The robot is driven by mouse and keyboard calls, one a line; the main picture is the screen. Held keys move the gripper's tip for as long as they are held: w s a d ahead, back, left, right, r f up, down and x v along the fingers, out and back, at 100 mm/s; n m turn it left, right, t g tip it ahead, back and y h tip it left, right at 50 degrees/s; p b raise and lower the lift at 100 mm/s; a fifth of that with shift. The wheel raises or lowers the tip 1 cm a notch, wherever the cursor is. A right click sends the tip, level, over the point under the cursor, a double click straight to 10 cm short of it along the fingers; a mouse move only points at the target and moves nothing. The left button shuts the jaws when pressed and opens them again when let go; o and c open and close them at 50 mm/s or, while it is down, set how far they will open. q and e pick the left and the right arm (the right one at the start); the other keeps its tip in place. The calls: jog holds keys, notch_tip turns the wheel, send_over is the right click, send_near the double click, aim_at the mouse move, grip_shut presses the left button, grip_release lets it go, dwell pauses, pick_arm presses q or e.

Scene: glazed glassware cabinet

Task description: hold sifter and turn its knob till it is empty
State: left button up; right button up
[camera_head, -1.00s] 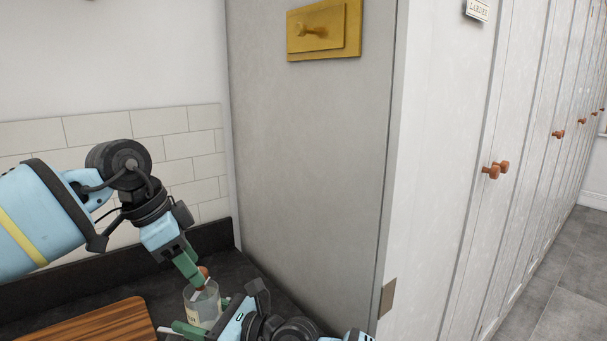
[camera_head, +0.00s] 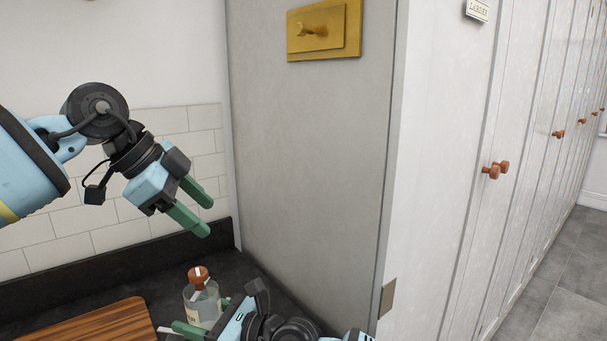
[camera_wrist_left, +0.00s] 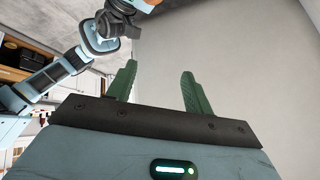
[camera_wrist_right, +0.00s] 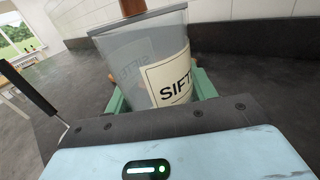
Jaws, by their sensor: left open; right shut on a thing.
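The sifter (camera_head: 205,306) is a clear canister with a cream label on the dark counter, in the head view at bottom centre. Its copper-coloured knob (camera_head: 198,276) sits on top with a white mark on it. My right gripper (camera_head: 203,327) is shut around the canister's body; in the right wrist view the label (camera_wrist_right: 166,82) reads "SIFT" and the canister looks empty. My left gripper (camera_head: 206,216) is open and empty, raised above the sifter and apart from the knob. Its spread green fingers (camera_wrist_left: 158,85) show in the left wrist view with nothing between them.
A wooden board (camera_head: 95,322) lies on the counter (camera_head: 235,270) left of the sifter. A tall grey panel (camera_head: 310,150) with a brass plate (camera_head: 324,30) stands right behind it. A tiled wall (camera_head: 130,225) backs the counter.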

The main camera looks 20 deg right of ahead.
pick_arm(q)
jog(key=s+d+r+m+t+h, duration=0.2)
jog(key=d+m+t+h, duration=0.1)
jog(key=d+m+h, duration=0.3)
jog(key=s+d+r+m+t+h, duration=0.2)
jog(key=d+r+m+t+h, duration=0.1)
jog(key=d+m+h, duration=0.3)
jog(key=shift+d+m+h, duration=0.3)
jog(key=shift+d+m, duration=0.9)
jog(key=shift+d, duration=0.95)
jog(key=shift+s, duration=0.1)
